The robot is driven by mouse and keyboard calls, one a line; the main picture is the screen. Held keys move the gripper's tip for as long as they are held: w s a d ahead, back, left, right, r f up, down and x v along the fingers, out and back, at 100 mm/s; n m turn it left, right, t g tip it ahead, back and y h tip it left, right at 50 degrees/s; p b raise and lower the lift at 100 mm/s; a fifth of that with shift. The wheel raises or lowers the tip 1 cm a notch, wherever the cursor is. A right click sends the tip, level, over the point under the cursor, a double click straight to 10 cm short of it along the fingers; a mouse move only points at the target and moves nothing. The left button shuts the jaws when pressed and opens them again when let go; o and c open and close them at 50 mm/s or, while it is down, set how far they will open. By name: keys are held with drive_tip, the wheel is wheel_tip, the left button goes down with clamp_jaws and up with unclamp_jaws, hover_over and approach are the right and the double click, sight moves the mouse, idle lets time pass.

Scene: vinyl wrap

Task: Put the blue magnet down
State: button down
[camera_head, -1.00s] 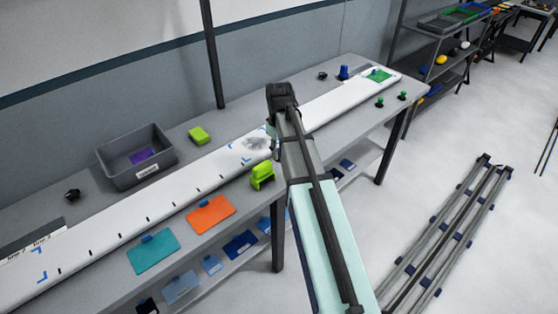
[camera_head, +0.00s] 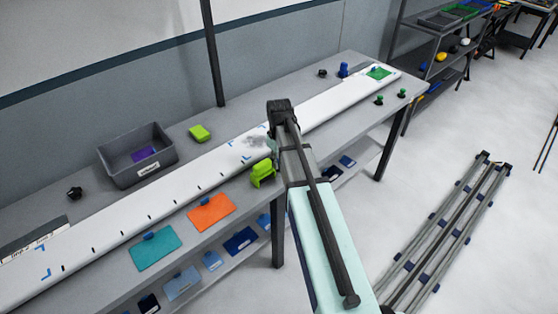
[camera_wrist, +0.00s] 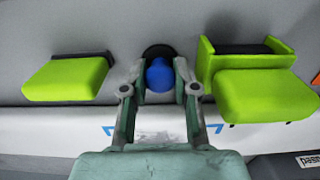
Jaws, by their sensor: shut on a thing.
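The blue magnet (camera_wrist: 159,76) has a rounded blue knob and a dark round base. It is in the upper middle of the wrist view, between the fingers of my gripper (camera_wrist: 160,72), which is shut on it. In the head view my arm hides the magnet and most of my gripper. The white panel (camera_wrist: 255,138) lies just below the fingers in the wrist view, with blue corner marks and a grey smudge. Whether the magnet's base touches a surface cannot be told.
A lime-green block (camera_wrist: 65,78) is left of the fingers, a lime-green holder (camera_wrist: 260,95) close to their right. On the grey table (camera_head: 240,108) stand a dark bin (camera_head: 118,173), a blue knobbed piece (camera_head: 343,70) and green knobs (camera_head: 379,99). Orange (camera_head: 211,212) and teal cards (camera_head: 156,251) lie in front.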

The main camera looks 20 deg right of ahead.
drive_tip(key=c, duration=1.2)
unclamp_jaws()
drive_tip(key=shift+f, duration=0.1)
wheel_tip(320, 180, up, 12)
drive_tip(key=shift+r+b, duration=0.2)
drive_tip(key=shift+b, duration=1)
